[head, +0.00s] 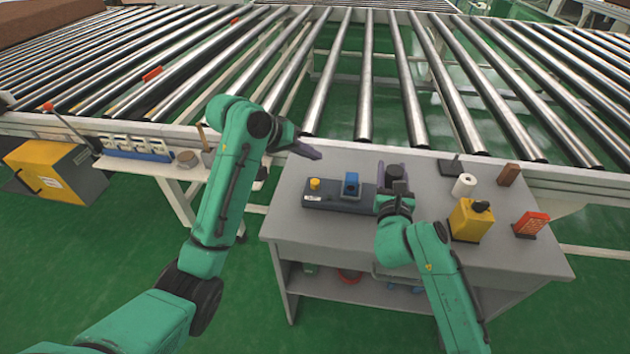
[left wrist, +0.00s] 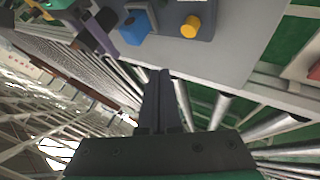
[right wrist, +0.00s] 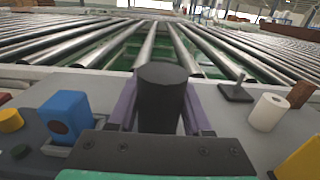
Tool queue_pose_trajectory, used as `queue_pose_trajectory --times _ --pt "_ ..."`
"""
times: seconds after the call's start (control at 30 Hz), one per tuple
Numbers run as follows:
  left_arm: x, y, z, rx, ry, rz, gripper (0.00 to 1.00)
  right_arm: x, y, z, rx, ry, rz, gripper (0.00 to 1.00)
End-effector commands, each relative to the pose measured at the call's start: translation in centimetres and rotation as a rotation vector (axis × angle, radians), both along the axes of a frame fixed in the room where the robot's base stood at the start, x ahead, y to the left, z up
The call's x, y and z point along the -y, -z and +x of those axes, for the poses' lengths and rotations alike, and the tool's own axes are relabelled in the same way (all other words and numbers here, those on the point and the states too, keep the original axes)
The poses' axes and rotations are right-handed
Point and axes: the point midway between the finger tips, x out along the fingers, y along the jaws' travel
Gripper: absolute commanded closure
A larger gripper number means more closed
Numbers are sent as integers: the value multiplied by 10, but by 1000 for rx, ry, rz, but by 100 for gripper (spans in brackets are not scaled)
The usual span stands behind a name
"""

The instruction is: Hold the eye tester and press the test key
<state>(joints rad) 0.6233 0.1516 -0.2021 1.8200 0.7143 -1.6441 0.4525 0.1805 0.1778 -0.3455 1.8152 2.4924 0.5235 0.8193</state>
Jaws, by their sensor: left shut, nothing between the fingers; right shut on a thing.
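The eye tester (head: 333,200) is a long dark grey-blue unit on the grey table, with a yellow round key (head: 315,184) at its left end and a blue block (head: 350,185) near its middle. My right gripper (head: 393,178) is shut around an upright black cylinder (right wrist: 162,98) at the tester's right end. Whether the cylinder joins the base is hidden. My left gripper (head: 310,153) is shut and empty, above the table's back edge, behind and apart from the yellow key. The key (left wrist: 190,27) and blue block (left wrist: 138,25) also show in the left wrist view.
Right of the tester stand a white roll (head: 464,186), a yellow box (head: 471,220), a red-orange item (head: 531,224) and a brown block (head: 508,174). Metal rollers (head: 365,80) lie behind the table (head: 500,262). The table front before the tester is clear.

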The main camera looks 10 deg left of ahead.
Motion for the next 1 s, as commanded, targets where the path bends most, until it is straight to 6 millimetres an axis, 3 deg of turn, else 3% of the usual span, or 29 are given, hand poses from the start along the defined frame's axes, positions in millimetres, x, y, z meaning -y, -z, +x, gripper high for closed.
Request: queue_pose_trajectory --times 0.2,0.4,1.0 --pt "0 34 -1 -4 0 1 100 0 -2 0 4 -1 3 100" --pt "0 51 0 0 -1 1 100 0 -2 0 4 -1 3 100" --pt "0 54 0 0 0 1 100 0 -2 0 4 -1 3 100"
